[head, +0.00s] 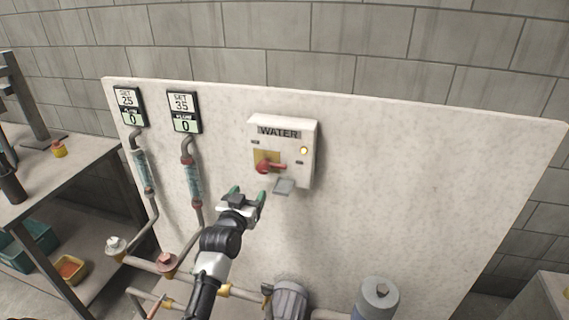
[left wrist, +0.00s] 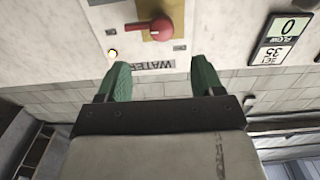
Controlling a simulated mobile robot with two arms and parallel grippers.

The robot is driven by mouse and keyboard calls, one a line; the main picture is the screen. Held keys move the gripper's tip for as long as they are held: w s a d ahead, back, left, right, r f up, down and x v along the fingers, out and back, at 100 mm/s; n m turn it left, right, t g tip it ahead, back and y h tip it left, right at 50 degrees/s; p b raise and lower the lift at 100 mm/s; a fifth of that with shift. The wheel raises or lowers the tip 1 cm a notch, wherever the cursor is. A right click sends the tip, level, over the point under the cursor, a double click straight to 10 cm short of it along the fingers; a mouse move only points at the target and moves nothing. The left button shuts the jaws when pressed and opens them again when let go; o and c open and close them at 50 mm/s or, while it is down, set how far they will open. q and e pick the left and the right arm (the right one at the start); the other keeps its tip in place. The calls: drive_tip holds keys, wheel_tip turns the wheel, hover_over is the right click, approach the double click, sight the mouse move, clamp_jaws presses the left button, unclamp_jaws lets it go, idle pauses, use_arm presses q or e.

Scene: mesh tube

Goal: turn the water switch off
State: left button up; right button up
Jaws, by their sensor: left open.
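The water switch box (head: 283,150) is a white box labelled WATER on the pale panel. Its red rotary handle (head: 268,167) sits on a yellow plate and points to the right, with a small lit lamp (head: 304,150) at the right. In the left wrist view, upside down, the red handle (left wrist: 160,28) shows beyond and between the open green fingers (left wrist: 162,80). My right gripper is not in view.
Two flow displays (head: 184,112) with clear tubes and pipes (head: 193,180) stand left of the box. Valves, a pump (head: 290,300) and a grey cylinder (head: 376,298) are low on the panel. A bench (head: 62,165) is at the left. The panel right of the box is clear.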

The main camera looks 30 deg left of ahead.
sight(261, 170)
use_arm(q)
drive_tip(key=x, duration=0.8)
drive_tip(key=shift+w+a+r+p, duration=0.1)
drive_tip(key=shift+w+r+p, duration=0.1)
drive_tip(key=shift+p, duration=0.2)
drive_tip(key=shift+w+a, duration=0.15)
drive_tip(key=shift+w, duration=0.65)
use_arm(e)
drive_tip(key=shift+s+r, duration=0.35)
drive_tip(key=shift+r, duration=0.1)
use_arm(q)
drive_tip(key=c, duration=0.9)
